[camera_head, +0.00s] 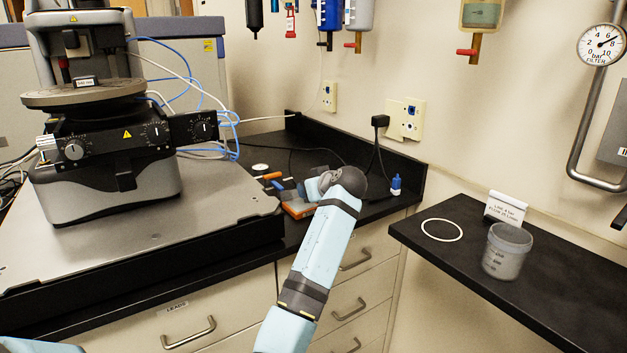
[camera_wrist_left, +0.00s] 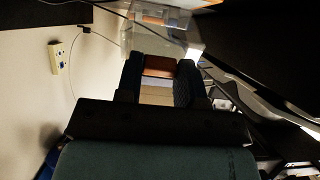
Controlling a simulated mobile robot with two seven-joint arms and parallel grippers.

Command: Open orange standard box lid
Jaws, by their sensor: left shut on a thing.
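The orange standard box (camera_head: 298,209) lies on the black bench to the right of the instrument, partly hidden by my left wrist. In the left wrist view my left gripper (camera_wrist_left: 160,70) is at the box, with an orange-brown part (camera_wrist_left: 158,64) showing between its fingers. A clear lid (camera_wrist_left: 165,38) shows just beyond the fingertips. The gripper is shut on the box's lid, though the exact contact is hard to see. How far the lid stands open is not clear. My right gripper is not in view.
The stylus profiler (camera_head: 105,185) on its grey plate (camera_head: 150,225) stands close on the left. An orange-handled tool (camera_head: 268,176) lies behind the box. The wall is behind. A side bench at right holds a beaker (camera_head: 507,252) and a white ring (camera_head: 442,230).

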